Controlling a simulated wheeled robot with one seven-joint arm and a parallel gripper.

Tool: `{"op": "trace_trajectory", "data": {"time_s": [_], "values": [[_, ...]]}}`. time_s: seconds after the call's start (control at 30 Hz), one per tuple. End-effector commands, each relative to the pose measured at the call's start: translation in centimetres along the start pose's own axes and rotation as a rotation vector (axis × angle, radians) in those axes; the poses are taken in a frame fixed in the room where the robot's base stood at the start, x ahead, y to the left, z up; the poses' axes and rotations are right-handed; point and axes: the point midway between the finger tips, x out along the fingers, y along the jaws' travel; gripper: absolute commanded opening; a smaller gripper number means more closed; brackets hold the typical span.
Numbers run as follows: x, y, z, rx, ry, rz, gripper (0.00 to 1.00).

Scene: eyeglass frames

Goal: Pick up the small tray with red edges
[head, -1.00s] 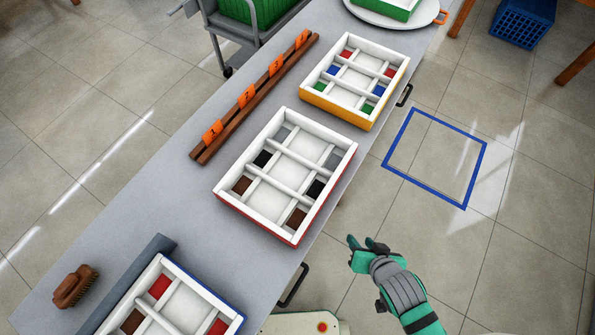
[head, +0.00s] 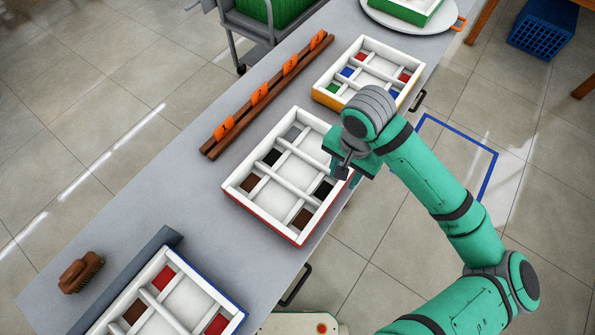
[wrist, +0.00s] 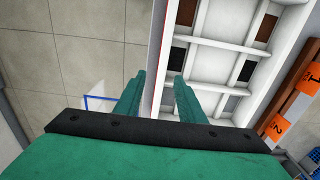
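The red-edged tray (head: 262,216) lies on the grey table in the middle of the head view. It is white inside, divided into compartments holding grey, black and brown pieces, with a red outer side. It also shows in the wrist view (wrist: 205,92). My gripper (head: 350,174) is at the tray's right long wall, pointing down. In the wrist view its two fingers (wrist: 157,80) are apart, one on each side of that wall. I cannot tell whether either finger touches the wall. My gripper and arm hide part of the tray's right side.
An orange-edged tray (head: 324,98) lies behind, and a blue-edged tray (head: 232,303) lies in front. A brown rail (head: 280,88) with orange numbered tags runs along the left. A brush (head: 80,273) lies front left. Floor lies beyond the table's right edge.

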Motion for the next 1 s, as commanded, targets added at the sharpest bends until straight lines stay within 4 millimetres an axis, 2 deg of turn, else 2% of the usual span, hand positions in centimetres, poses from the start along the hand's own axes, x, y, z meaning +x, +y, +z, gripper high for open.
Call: {"op": "trace_trajectory", "data": {"time_s": [0.07, 0.17, 0.4, 0.67, 1.0], "values": [[-0.5, -0.4, 0.2, 0.001, -0.009, 0.009, 0.36], [-0.1, -0.5, 0.4, 0.005, -0.015, 0.015, 0.36], [3.3, -0.4, 0.4, 0.007, -0.016, 0.017, 0.36], [5.2, -0.4, 0.5, 0.005, -0.014, 0.016, 0.36], [9.4, -0.6, 0.9, 0.006, -0.014, 0.017, 0.36]]}}
